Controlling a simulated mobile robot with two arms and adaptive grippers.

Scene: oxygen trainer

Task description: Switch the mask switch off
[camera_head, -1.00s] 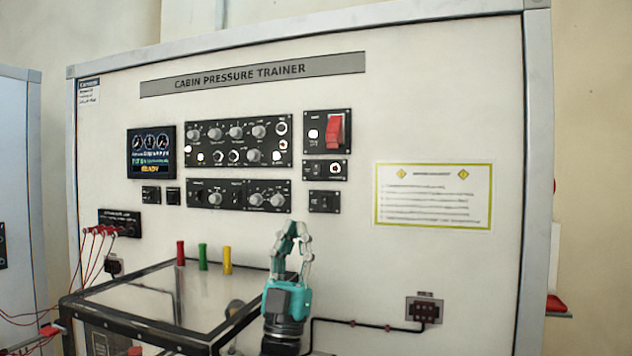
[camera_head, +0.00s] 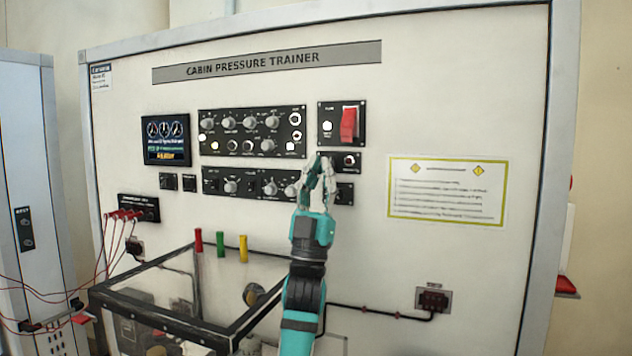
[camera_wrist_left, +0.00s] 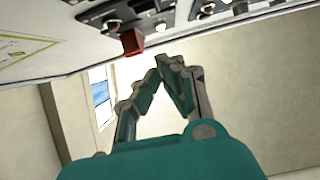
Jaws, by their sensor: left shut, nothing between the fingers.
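The mask switch cannot be told by its label, which is too small to read. A big red switch (camera_head: 348,124) stands on the small black panel (camera_head: 327,138) at the upper right of the controls, and a red part (camera_wrist_left: 132,42) shows in the left wrist view. Below it are a small black switch panel (camera_head: 349,161) and another one (camera_head: 345,192), both partly hidden by my fingers. My left gripper (camera_head: 323,165) is shut and empty, its fingertips just below the red switch's panel; contact cannot be told. The fingers (camera_wrist_left: 166,64) also show in the left wrist view.
Knob panels (camera_head: 252,132) and a lit screen (camera_head: 166,140) lie to the left. A glass-topped box (camera_head: 190,290) with red, green and yellow posts stands below left. A yellow-framed notice (camera_head: 447,190) is at right.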

